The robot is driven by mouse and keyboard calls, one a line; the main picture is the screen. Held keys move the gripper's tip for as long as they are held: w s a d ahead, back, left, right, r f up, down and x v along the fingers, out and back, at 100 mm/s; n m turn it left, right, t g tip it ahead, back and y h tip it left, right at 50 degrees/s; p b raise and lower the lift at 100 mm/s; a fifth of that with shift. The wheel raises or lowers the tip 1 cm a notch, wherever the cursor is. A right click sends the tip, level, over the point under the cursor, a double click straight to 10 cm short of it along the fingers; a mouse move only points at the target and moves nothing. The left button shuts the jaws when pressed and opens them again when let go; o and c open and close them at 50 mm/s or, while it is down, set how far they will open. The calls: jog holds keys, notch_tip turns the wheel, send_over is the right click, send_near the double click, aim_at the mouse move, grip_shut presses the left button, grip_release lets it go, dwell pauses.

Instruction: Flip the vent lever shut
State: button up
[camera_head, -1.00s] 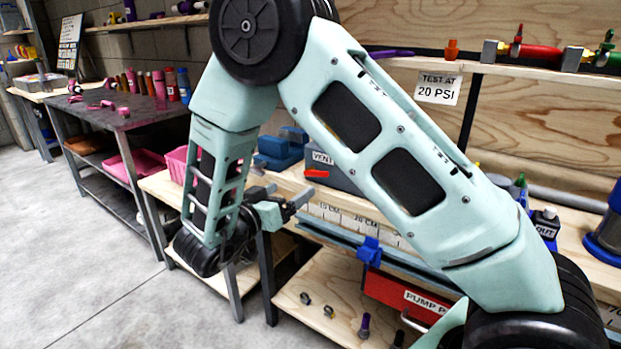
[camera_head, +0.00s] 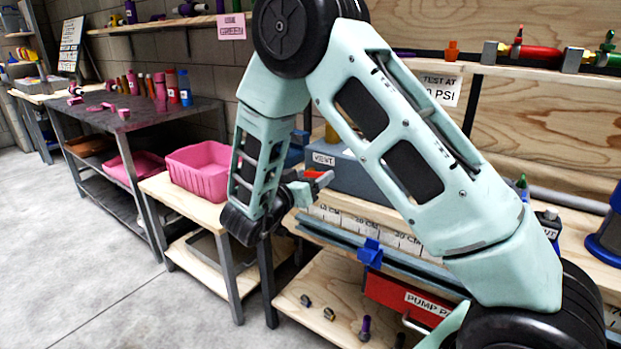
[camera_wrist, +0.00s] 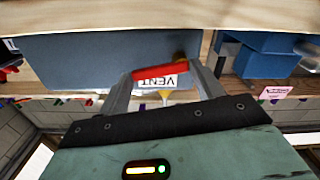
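The vent box (camera_head: 345,174) is a blue-grey case on the wooden bench, with a white VENT label (camera_head: 323,159). Its red lever (camera_head: 323,176) sticks out at the front, right by the fingers of my gripper (camera_head: 309,184). In the wrist view the box (camera_wrist: 85,58) fills the upper middle, and the label (camera_wrist: 158,82) appears upside down. The red lever (camera_wrist: 160,69) lies crosswise between the tips of my open gripper (camera_wrist: 164,77). I cannot tell whether a finger touches the lever. My arm hides part of the box in the head view.
A pink bin (camera_head: 199,172) stands left of my gripper on the bench. Blue objects (camera_wrist: 268,55) are beside the box in the wrist view. A blue clamp (camera_head: 371,253) sits on the rail below. The floor (camera_head: 80,260) at left is clear.

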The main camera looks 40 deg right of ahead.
jog(key=c, duration=0.4)
jog(key=shift+f+m+b, duration=0.2)
jog(key=shift+m+b, duration=0.1)
jog(key=shift+m, duration=0.4)
jog(key=shift+f+m+b, duration=0.15)
jog(key=shift+m+b, duration=0.15)
jog(key=shift+m, duration=0.4)
jog(key=o, duration=1)
jog(key=shift+c, duration=0.2)
jog(key=shift+s, duration=0.1)
jog(key=p+v, duration=0.1)
jog(key=v, duration=1.6)
jog(key=shift+a, duration=0.2)
